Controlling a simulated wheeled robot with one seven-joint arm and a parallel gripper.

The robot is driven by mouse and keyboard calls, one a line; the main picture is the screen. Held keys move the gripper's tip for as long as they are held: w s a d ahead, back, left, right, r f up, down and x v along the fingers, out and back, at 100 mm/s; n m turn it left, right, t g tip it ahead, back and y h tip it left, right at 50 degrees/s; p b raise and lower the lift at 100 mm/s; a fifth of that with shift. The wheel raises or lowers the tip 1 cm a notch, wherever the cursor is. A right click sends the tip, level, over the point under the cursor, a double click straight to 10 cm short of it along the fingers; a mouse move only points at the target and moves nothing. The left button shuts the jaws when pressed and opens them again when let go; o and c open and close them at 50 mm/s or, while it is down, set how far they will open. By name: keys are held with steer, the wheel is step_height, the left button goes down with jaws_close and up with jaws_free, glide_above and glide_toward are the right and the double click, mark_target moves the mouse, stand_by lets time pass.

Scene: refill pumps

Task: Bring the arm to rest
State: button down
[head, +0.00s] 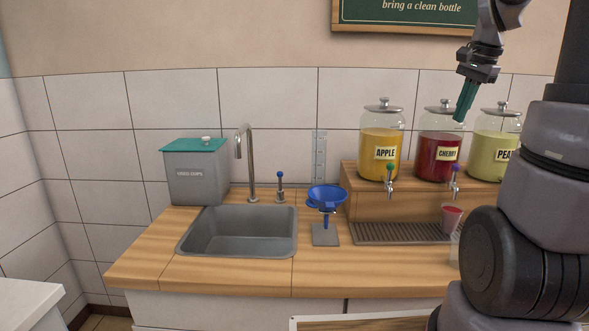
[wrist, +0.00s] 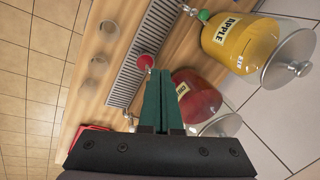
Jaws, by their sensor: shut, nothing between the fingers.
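My gripper (head: 464,101) hangs in the air in front of the cherry jar, high above the counter. Its green fingers are shut and hold nothing. The shut fingers also show in the wrist view (wrist: 163,88), pointing toward the counter and drip tray. My arm comes in from the right of the head view and covers part of the right side of the counter.
Apple (head: 381,140), cherry (head: 438,150) and pear (head: 494,130) jars stand on a wooden riser. A cup with red content (head: 451,217) is at the drip tray (head: 400,233). A sink (head: 238,232), blue funnel (head: 326,196) and grey bin (head: 196,180) are further left.

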steer(key=s+a+r+n+t+y, duration=0.1)
steer(key=s+a+n+t, duration=0.3)
steer(key=s+a+n, duration=0.5)
steer(key=shift+s+a+r, duration=0.4)
steer(key=shift+s+a, duration=2.85)
steer(key=shift+a, duration=1.25)
